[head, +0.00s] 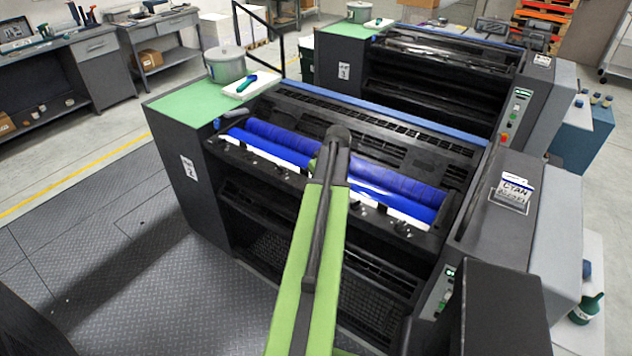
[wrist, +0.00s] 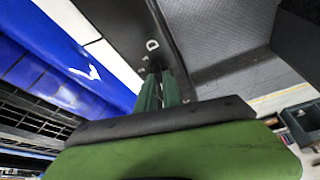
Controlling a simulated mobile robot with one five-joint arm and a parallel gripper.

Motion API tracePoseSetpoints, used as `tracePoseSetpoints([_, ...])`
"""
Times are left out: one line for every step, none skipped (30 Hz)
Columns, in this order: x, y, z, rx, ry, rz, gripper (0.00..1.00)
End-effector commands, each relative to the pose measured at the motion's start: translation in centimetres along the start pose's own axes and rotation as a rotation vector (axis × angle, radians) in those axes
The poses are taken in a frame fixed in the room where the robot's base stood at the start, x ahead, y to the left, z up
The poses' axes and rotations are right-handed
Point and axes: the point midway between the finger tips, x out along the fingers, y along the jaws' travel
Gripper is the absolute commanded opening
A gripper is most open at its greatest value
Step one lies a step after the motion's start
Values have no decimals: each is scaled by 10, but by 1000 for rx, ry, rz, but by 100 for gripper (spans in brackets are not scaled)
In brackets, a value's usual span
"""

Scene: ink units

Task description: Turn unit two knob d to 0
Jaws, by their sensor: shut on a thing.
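Unit two (head: 188,167), with its number label on the left side panel, stands in the middle of the head view with its blue rollers (head: 395,183) exposed. Small dark knobs sit along its front rail; my arm crosses the rail and hides its middle and my gripper there. In the wrist view, a white letter D marks the dark rail (wrist: 178,45). My gripper (wrist: 160,80) is right by that letter, its green fingers shut on knob d (wrist: 155,66), which is mostly hidden between them. The knob's setting cannot be read.
A second similar unit (head: 430,85) stands behind. A pot (head: 226,66) and a white tray (head: 250,86) rest on unit two's green top (head: 185,105). A dark control box (head: 500,310) is at front right. The plated floor (head: 120,260) at left is clear.

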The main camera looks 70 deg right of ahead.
Motion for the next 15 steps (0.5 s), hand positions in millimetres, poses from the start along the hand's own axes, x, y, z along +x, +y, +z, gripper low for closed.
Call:
tracePoseSetpoints([0, 0, -3, -3, 6, -1, 0])
tracePoseSetpoints([0, 0, -3, -4, 6, -2, 0])
tracePoseSetpoints([0, 0, -3, -5, 6, -2, 0])
tracePoseSetpoints([0, 0, -3, -5, 6, -2, 0])
tracePoseSetpoints([0, 0, -2, -5, 6, -2, 0])
tracePoseSetpoints([0, 0, -2, -5, 6, -2, 0])
tracePoseSetpoints([0, 0, -2, -5, 6, -2, 0])
tracePoseSetpoints([0, 0, -2, -5, 6, -2, 0])
tracePoseSetpoints([0, 0, -2, -5, 6, -2, 0])
tracePoseSetpoints([0, -1, -2, -5, 6, -2, 0])
tracePoseSetpoints([0, -1, -2, -5, 6, -2, 0])
tracePoseSetpoints([0, 0, -2, -5, 6, -2, 15])
tracePoseSetpoints([0, 0, -2, -5, 5, -2, 19])
tracePoseSetpoints([0, 0, -2, -4, 5, -2, 23])
tracePoseSetpoints([0, 0, -2, -4, 4, -2, 28])
